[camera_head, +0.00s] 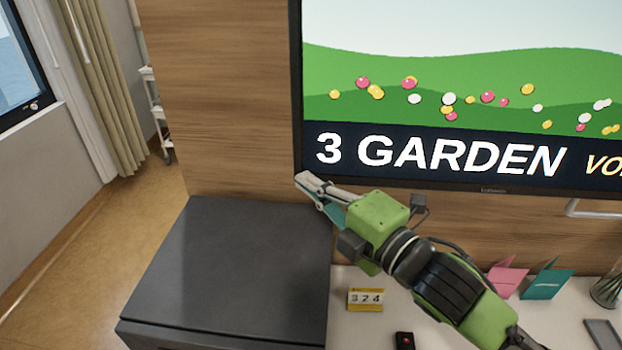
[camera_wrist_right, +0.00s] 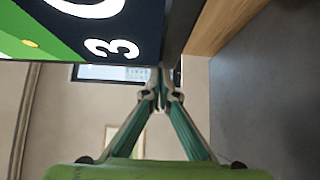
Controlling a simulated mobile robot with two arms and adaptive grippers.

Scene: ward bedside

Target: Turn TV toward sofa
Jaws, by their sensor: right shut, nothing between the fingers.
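The TV (camera_head: 450,90) is a large flat screen in a thin dark frame, in front of a wood panel. It shows a green garden picture with "3 GARDEN" and runs out of the head view at the top and right. My right gripper (camera_head: 303,179) is shut and empty, its tips at the TV's lower left corner. In the right wrist view the shut fingertips (camera_wrist_right: 162,92) lie by the dark edge of the TV (camera_wrist_right: 110,35). I cannot tell whether they touch it. No sofa shows. My left gripper is out of view.
A dark grey cabinet (camera_head: 235,265) stands below the gripper. A white surface (camera_head: 345,325) to its right holds a yellow number block (camera_head: 366,299), a dark remote (camera_head: 404,341), pink (camera_head: 508,279) and teal (camera_head: 546,281) cards. Floor at left (camera_head: 120,230) is free.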

